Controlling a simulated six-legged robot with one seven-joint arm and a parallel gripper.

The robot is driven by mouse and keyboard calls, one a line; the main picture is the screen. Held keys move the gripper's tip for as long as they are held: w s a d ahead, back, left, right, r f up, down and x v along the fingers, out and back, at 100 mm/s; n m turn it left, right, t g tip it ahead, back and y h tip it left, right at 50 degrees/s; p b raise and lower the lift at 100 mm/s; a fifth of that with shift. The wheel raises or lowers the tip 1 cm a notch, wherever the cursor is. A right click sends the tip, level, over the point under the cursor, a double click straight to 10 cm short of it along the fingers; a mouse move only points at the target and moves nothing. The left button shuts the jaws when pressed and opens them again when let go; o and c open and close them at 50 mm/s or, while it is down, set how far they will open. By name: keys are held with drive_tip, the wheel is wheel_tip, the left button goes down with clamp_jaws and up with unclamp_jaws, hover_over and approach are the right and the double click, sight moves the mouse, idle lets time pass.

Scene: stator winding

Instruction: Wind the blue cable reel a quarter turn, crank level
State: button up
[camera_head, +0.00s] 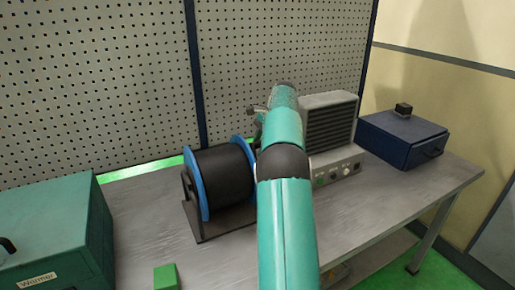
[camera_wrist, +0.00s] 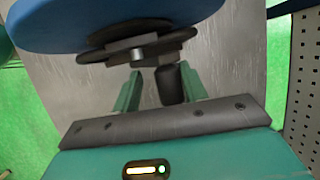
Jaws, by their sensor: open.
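The blue cable reel (camera_head: 202,184), wound with black cable (camera_head: 226,176), sits on a dark stand (camera_head: 190,204) on the bench. My teal arm hides its right side in the head view. In the wrist view the reel's blue flange (camera_wrist: 60,28) fills the top, with a dark crank arm (camera_wrist: 110,50) and a metal bolt at its middle. The crank's black handle (camera_wrist: 170,86) points toward the palm. My gripper (camera_wrist: 160,72) is open, with its two teal fingers on either side of the handle, closer to it on the right. I cannot tell whether they touch.
The grey bench (camera_head: 150,212) holds a teal case (camera_head: 50,235) at front left, a small green block (camera_head: 166,276), a grey vented unit (camera_head: 331,125) right of my arm and a dark blue box (camera_head: 402,138) farther right. A pegboard (camera_head: 90,80) stands behind.

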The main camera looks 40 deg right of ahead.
sight(251, 144)
drive_tip(key=a, duration=0.1)
drive_tip(key=a+r, duration=0.1)
drive_tip(key=a, duration=0.1)
drive_tip(key=a+r, duration=0.1)
drive_tip(key=shift+s+a+r, duration=0.25)
drive_tip(key=shift+s+a, duration=0.05)
drive_tip(key=shift+a, duration=0.1)
drive_tip(key=s+a+r, duration=0.2)
drive_tip(key=s, duration=0.3)
drive_tip(key=shift+s+a, duration=0.15)
drive_tip(key=shift+a, duration=0.2)
drive_tip(key=shift+s+d+r, duration=0.1)
drive_tip(key=shift+s+r, duration=0.05)
drive_tip(key=shift+s, duration=0.05)
drive_tip(key=s+d, duration=0.1)
drive_tip(key=s, duration=1.4)
drive_tip(key=shift+s+d+r, duration=0.3)
drive_tip(key=shift+s, duration=0.05)
drive_tip(key=shift+c, duration=0.2)
